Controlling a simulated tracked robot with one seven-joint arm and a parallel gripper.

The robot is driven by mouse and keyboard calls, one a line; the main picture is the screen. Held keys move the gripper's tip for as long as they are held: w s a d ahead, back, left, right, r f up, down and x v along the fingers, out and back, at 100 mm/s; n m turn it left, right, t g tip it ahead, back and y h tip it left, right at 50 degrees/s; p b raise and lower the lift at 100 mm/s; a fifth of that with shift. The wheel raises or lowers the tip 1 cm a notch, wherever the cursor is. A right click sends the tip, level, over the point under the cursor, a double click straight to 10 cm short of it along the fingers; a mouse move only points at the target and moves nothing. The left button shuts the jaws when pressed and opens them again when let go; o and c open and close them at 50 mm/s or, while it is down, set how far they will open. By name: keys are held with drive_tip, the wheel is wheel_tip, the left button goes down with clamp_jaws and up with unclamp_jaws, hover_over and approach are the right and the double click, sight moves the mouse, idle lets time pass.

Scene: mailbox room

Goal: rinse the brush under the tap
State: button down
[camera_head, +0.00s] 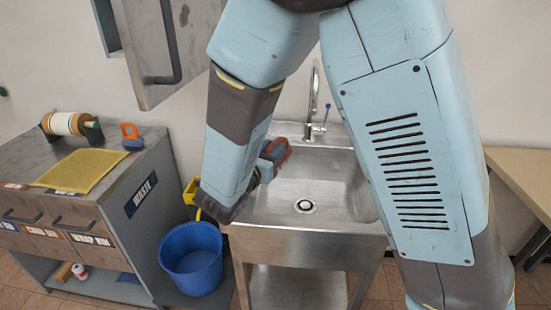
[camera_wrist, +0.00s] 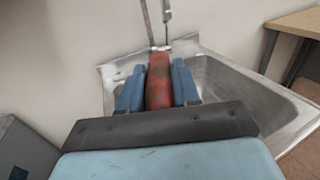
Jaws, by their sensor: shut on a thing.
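My gripper (camera_head: 268,164) is over the left rim of the steel sink (camera_head: 335,185). It is shut on a red thing, seemingly the brush (camera_head: 278,153). In the wrist view, the red brush (camera_wrist: 158,82) lies between the two blue fingers of my gripper (camera_wrist: 158,84) and points toward the tap (camera_wrist: 167,14). The brush's far end and any bristles are hidden or too small to tell. The tap (camera_head: 314,100) stands at the back of the sink, with a small blue-tipped lever (camera_head: 324,117) at its right. I see no water running.
A blue bucket (camera_head: 191,262) stands left of the sink, with a yellow thing (camera_head: 191,192) behind it. A grey cabinet (camera_head: 120,215) at the left carries a yellow mat (camera_head: 82,170). A wall cabinet door (camera_head: 152,55) hangs above. A wooden table (camera_head: 525,178) is at the right.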

drive_tip(key=shift+n+y, duration=0.3)
drive_tip(key=shift+y, duration=0.2)
drive_tip(key=w+f, duration=0.2)
drive_tip(key=f, duration=0.1)
drive_tip(key=w+f, duration=0.1)
drive_tip(key=shift+w+a+f, duration=0.25)
drive_tip(key=shift+f, duration=0.15)
drive_tip(key=w+d+f, duration=0.2)
drive_tip(key=w+d, duration=0.7)
drive_tip(key=w, duration=0.1)
drive_tip(key=shift+f, duration=0.4)
drive_tip(key=shift+w+d, duration=0.1)
drive_tip(key=shift+w, duration=0.05)
drive_tip(key=shift+d, duration=0.15)
drive_tip(key=shift+s+d, duration=0.3)
drive_tip(key=shift+s, duration=0.15)
drive_tip(key=shift+w+a, duration=0.1)
idle(0.4)
drive_tip(key=shift+w+a, duration=0.35)
drive_tip(key=shift+s+d, duration=0.15)
drive_tip(key=shift+s+d, duration=0.3)
